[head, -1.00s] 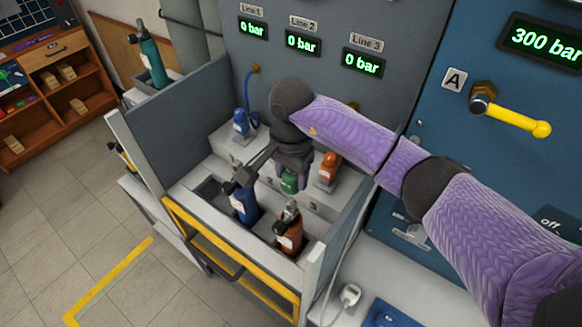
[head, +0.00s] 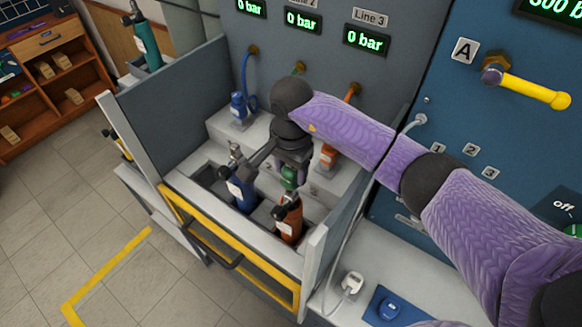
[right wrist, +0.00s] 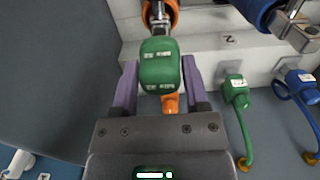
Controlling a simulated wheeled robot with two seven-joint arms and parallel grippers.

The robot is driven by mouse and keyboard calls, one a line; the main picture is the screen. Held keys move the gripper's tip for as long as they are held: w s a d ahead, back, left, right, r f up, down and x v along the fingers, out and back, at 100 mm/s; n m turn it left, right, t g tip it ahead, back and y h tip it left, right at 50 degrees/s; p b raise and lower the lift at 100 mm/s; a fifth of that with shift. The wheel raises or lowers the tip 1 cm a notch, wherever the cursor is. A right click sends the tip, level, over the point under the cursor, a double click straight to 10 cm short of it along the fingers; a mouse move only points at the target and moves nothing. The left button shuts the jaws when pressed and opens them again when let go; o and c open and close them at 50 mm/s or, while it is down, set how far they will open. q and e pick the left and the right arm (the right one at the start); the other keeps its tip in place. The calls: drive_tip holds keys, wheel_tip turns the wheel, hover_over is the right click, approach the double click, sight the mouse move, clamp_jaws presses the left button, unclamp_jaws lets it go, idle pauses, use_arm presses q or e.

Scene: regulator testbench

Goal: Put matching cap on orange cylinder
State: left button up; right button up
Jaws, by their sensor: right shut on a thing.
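My right gripper (head: 291,180) is shut on a green cap (right wrist: 160,65) with small white labels. The cap also shows below the gripper in the head view (head: 289,176). The orange cylinder (head: 289,222) stands in the front bay, just below the cap. In the right wrist view, the orange cylinder (right wrist: 166,12) and its metal valve are at the top, with the valve in line with the cap. I cannot tell whether they touch. An orange fitting (right wrist: 171,103) on the bench is partly hidden behind the cap. My left gripper is not in view.
A blue cylinder (head: 242,192) stands left of the orange one. Blue (head: 238,106) and orange (head: 327,157) fittings with hoses sit on the step behind; a green fitting (right wrist: 236,92) is between them. A yellow-framed gate (head: 240,263) and side walls enclose the bay.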

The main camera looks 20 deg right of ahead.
idle(0.3)
drive_tip(key=shift+f+b, duration=0.15)
drive_tip(key=shift+b, duration=0.15)
drive_tip(key=shift+f, duration=0.3)
drive_tip(key=shift+f+b, duration=0.1)
drive_tip(key=shift+b, duration=0.25)
drive_tip(key=shift+f, duration=0.3)
drive_tip(key=shift+f+b, duration=0.65)
drive_tip(key=shift+b, duration=0.2)
drive_tip(key=shift+f, duration=0.15)
drive_tip(key=shift+f+b, duration=0.25)
drive_tip(key=shift+b, duration=0.1)
